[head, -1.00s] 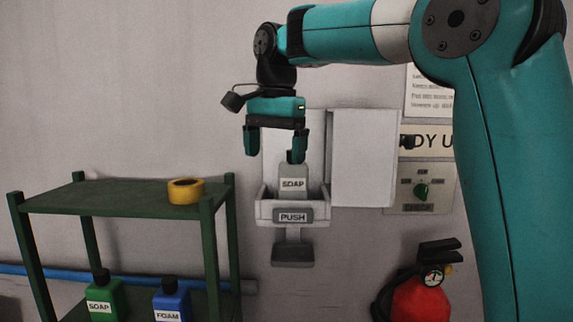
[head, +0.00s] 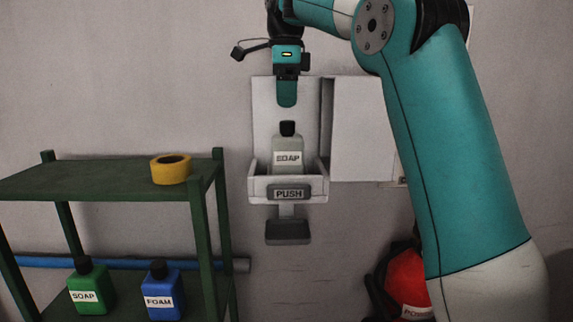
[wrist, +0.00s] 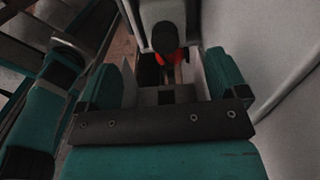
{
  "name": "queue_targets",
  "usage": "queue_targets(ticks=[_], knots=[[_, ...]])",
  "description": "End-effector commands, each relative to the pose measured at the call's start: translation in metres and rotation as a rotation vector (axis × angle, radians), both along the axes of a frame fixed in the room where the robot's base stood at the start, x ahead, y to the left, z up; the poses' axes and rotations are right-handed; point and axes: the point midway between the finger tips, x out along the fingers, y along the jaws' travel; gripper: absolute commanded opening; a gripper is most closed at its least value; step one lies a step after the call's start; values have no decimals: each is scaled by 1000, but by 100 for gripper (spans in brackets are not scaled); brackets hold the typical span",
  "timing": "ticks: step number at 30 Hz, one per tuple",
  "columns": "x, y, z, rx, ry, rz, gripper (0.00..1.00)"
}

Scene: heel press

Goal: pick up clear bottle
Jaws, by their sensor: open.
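The clear bottle is a pale grey, see-through bottle (head: 287,150) with a black cap and a SOAP label. It stands upright in the tray of the white wall dispenser (head: 258,190). My gripper (head: 287,104) points down above the cap, with a gap between them. It is seen edge-on, so one finger hides the other. In the wrist view, the two fingers of my gripper (wrist: 168,80) are wide apart with nothing held. A black cap (wrist: 166,38) shows beyond the space between them.
A green shelf (head: 110,180) stands at left, with yellow tape (head: 170,169) on top. A green SOAP bottle (head: 91,288) and a blue FOAM bottle (head: 160,291) are lower down. A white cabinet panel (head: 360,130) is right of the bottle. A red extinguisher (head: 406,278) is low right.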

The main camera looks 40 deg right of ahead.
Motion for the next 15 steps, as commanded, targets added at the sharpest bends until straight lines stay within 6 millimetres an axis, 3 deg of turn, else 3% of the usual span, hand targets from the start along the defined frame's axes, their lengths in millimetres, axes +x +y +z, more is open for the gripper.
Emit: queue_targets(ticks=[3, 10, 15], knots=[[0, 1, -18, 0, 2, 2, 92], [1, 1, -33, 1, 1, 4, 92], [3, -5, -56, 1, 3, 4, 92]])
